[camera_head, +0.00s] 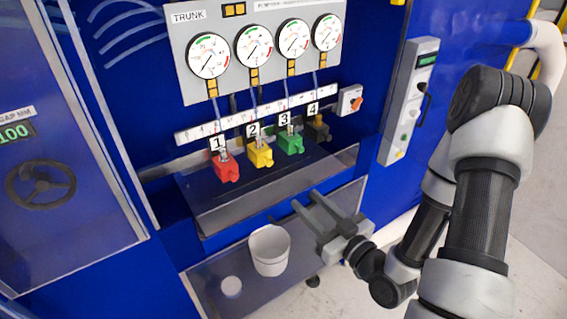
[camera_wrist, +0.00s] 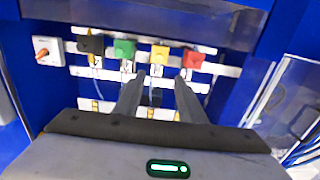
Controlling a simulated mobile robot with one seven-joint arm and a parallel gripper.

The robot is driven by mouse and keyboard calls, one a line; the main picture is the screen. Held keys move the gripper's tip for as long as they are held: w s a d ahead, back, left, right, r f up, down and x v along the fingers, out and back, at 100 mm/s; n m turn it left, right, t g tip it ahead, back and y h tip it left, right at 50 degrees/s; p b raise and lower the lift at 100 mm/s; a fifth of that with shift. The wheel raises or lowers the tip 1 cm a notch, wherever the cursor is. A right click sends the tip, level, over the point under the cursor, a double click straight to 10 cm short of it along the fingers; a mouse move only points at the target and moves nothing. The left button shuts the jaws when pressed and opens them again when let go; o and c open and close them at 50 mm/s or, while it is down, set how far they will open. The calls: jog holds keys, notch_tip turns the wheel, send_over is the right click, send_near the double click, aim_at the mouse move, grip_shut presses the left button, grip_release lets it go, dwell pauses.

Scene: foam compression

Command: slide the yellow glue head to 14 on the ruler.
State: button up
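The yellow glue head (camera_head: 260,155), under tag 2, hangs on the rail between the red head (camera_head: 227,168) and the green head (camera_head: 291,142). The white ruler (camera_head: 207,127) runs behind and above the heads; its numbers are too small to read. My gripper (camera_head: 305,200) is open and empty, in front of and below the heads, apart from them. In the wrist view the yellow head (camera_wrist: 160,54) shows beyond the gap between my two fingers (camera_wrist: 158,92), and the ruler (camera_wrist: 220,68) crosses behind them.
A black head (camera_head: 318,129) is under tag 4. Several gauges (camera_head: 254,45) are above. A switch box with an orange knob (camera_head: 350,100) is right of the ruler. A white cup (camera_head: 269,250) stands on the lower shelf (camera_head: 215,268). The ledge (camera_head: 270,195) below the heads is clear.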

jog(key=b, duration=1.5)
send_near(270, 163)
jog(key=x, duration=0.9)
jog(key=shift+f+p, duration=0.1)
jog(key=shift+p, duration=0.2)
jog(key=shift+c, duration=0.2)
grip_shut()
